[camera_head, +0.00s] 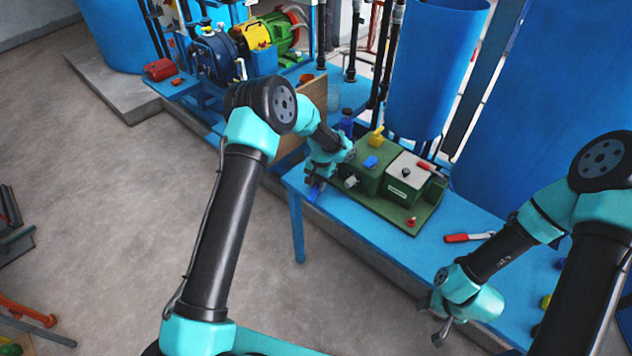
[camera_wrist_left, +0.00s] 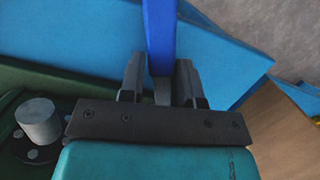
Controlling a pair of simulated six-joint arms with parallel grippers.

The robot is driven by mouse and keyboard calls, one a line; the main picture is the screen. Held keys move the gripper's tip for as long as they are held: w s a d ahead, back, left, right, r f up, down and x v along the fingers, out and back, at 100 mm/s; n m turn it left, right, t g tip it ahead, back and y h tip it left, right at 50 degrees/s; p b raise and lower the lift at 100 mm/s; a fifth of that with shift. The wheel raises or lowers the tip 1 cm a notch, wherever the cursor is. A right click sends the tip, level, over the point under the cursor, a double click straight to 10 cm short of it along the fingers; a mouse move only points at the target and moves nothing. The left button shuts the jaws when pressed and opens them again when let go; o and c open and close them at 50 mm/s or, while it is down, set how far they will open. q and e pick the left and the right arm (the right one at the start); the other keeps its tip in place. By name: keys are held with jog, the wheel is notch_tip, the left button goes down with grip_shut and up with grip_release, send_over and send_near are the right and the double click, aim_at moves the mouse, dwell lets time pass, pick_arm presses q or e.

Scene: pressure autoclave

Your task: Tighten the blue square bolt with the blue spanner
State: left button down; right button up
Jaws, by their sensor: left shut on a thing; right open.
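My left gripper (camera_head: 317,181) is at the left end of the blue table, beside the green machine base. It is shut on a blue bar-shaped tool, apparently the blue spanner (camera_head: 315,191). In the left wrist view, the blue handle (camera_wrist_left: 160,35) stands between the two fingers (camera_wrist_left: 160,88); its working end is not clear. A blue block-like piece (camera_head: 370,162), possibly the blue square bolt, sits on top of the green machine, to the right of the left gripper and apart from it. My right gripper (camera_head: 433,320) is open and empty near the table's front edge.
The green machine (camera_head: 399,211) carries a yellow piece (camera_head: 377,136), a red handle (camera_head: 426,166) and a grey cylinder (camera_wrist_left: 38,120). A red-handled tool (camera_head: 468,237) lies on the blue table (camera_head: 345,213). A wooden board (camera_head: 313,92) and blue tanks (camera_head: 432,60) stand behind.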

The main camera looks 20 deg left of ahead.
pick_arm(q)
jog(key=shift+d+f, duration=0.1)
jog(key=shift+d, duration=0.15)
jog(key=shift+w+a+m, duration=0.2)
jog(key=shift+a+m, duration=0.15)
jog(key=shift+m, duration=0.3)
jog(key=shift+w+a+m, duration=0.15)
jog(key=shift+a+m, duration=0.2)
jog(key=shift+m, duration=0.3)
jog(key=c, duration=1)
grip_release()
jog(key=shift+w, duration=0.1)
jog(key=shift+o, duration=1.4)
jog(key=shift+a, duration=0.2)
notch_tip(320, 180, up, 17)
jog(key=w+d, duration=0.1)
jog(key=w, duration=0.2)
jog(key=shift+d, duration=0.3)
